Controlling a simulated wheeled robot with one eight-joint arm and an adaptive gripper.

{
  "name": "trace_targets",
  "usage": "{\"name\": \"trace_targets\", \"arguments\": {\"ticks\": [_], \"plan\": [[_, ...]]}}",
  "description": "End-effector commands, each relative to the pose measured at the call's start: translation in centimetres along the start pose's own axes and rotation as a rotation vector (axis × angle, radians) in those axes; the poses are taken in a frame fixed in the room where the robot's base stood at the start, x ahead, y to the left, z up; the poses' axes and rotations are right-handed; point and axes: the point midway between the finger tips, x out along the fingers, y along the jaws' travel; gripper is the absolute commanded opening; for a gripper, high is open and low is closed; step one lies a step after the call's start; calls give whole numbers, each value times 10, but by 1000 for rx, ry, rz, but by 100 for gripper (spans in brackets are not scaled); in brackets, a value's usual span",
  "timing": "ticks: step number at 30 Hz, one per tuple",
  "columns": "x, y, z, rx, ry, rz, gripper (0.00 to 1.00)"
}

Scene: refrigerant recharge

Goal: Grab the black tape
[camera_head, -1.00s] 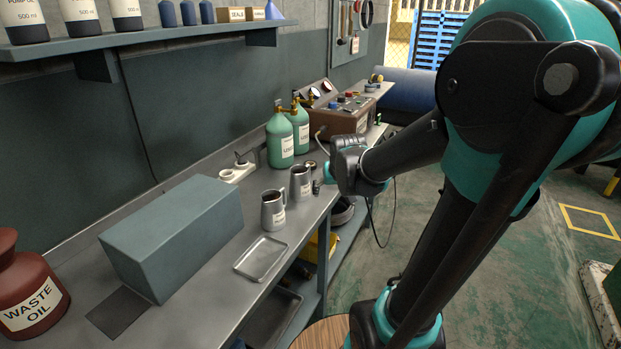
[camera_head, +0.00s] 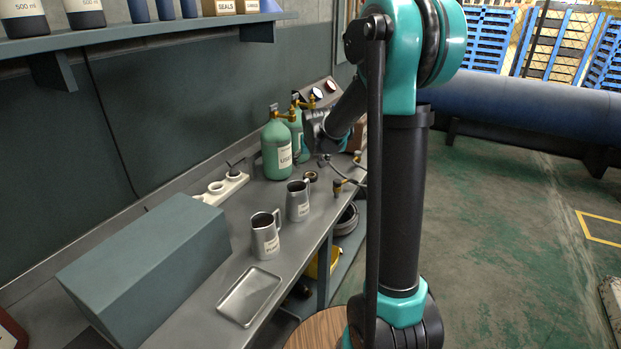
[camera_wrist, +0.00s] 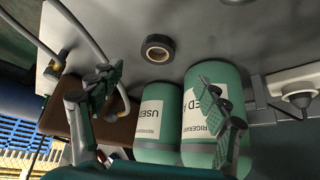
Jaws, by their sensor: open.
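The black tape (camera_wrist: 158,48) is a small dark roll with a pale core, lying flat on the grey bench in the wrist view. It also shows in the head view (camera_head: 310,177), behind the metal jugs and close to the green cylinders. My gripper (camera_wrist: 159,95) is open and empty, its two fingers spread wide. The tape appears beyond the fingertips, between their lines, and is not touched. In the head view my gripper is largely hidden by my wrist and arm.
Two green cylinders (camera_wrist: 205,115) stand very near the fingers. Two metal jugs (camera_head: 265,236) and a tray (camera_head: 249,296) are on the bench. A white power strip (camera_head: 222,188) lies by the wall. Hoses with brass fittings (camera_head: 338,187) lie right of the tape.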

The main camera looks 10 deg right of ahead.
Motion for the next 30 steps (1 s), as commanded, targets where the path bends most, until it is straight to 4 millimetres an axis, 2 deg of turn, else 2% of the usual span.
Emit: {"name": "trace_targets", "arguments": {"ticks": [6,14,24,30], "plan": [[31,0,0,1,0,0,76],[46,1,0,1,0,0,76],[85,3,-1,0,0,0,76],[94,3,-1,0,0,0,76]]}}
